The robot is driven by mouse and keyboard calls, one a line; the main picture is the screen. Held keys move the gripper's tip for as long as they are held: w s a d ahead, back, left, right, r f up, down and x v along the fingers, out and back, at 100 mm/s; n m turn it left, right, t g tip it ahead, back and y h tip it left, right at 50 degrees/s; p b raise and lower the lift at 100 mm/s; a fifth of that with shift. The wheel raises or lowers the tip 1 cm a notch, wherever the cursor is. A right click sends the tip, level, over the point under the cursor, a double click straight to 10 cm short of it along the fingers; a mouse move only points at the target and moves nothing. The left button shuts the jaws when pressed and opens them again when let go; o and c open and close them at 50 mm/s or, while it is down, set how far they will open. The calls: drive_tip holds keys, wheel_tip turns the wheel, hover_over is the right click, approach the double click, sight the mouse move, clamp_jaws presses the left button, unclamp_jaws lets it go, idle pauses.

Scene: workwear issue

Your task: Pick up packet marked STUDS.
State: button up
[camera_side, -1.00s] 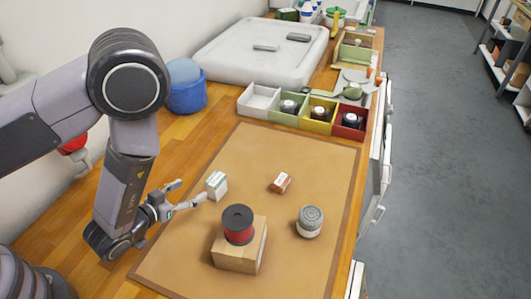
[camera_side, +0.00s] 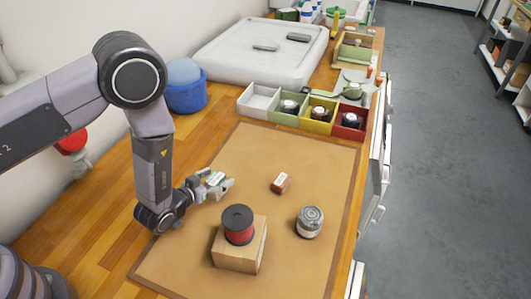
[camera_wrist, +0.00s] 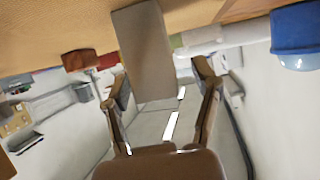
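A small white and green packet (camera_side: 215,179) stands on the brown mat, partly hidden by my gripper (camera_side: 212,188). In the wrist view a shaded, grey-brown packet face (camera_wrist: 145,52) shows between my fingertips (camera_wrist: 160,80). My fingers are spread, with a gap at the packet's right side; contact on the left is unclear. A small orange-brown and white packet (camera_side: 280,183) lies on the mat to the right, apart from my gripper; it also shows in the wrist view (camera_wrist: 79,60). I cannot read STUDS on either packet.
A red spool (camera_side: 238,226) sits on a cardboard box (camera_side: 240,258) in front of my gripper. A grey-lidded round container (camera_side: 310,222) stands at right. Coloured bins (camera_side: 283,120) line the mat's far edge. A blue tub (camera_side: 187,97) stands behind. The mat's far middle is clear.

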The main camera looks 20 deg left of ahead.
clamp_jaws()
drive_tip(key=shift+r, duration=0.1)
